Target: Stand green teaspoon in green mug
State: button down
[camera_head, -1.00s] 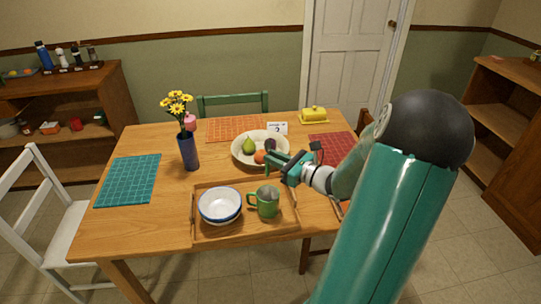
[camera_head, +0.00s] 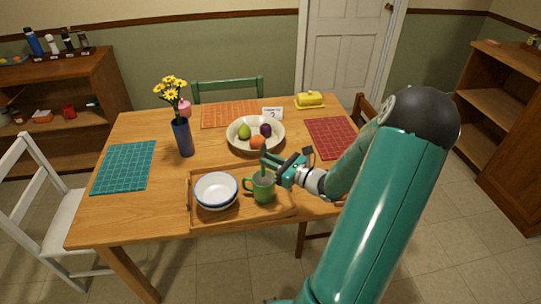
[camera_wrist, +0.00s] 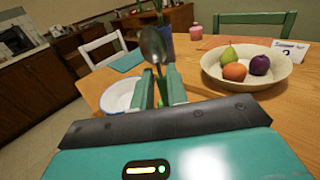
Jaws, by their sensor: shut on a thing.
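The green mug (camera_head: 263,187) stands upright on the wooden tray, its handle to the left, in the head view. My gripper (camera_head: 268,163) is just above the mug's rim and slightly to the right. In the wrist view my gripper (camera_wrist: 160,88) is shut on the green teaspoon (camera_wrist: 152,45). The spoon's metal bowl points up, and its narrow green handle passes down between the fingers. In the head view the spoon is too small against the green gripper to make out clearly. Whether its lower end is inside the mug cannot be told. The mug is hidden in the wrist view.
The wooden tray (camera_head: 225,224) also holds white blue-rimmed bowls (camera_head: 216,188) left of the mug. Behind are a cream fruit bowl (camera_head: 236,146), a blue flower vase (camera_head: 182,138) and a name card (camera_head: 272,113).

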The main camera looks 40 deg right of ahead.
jog(key=shift+f, duration=3)
jog(key=c, duration=1.3)
grip_release()
jog(key=s+d, duration=0.1)
jog(key=s, duration=0.8)
jog(key=s+d, duration=0.1)
jog(key=s, duration=0.3)
jog(key=shift+s+d+r, duration=0.15)
jog(key=shift+s+d, duration=0.15)
jog(key=shift+d, duration=0.05)
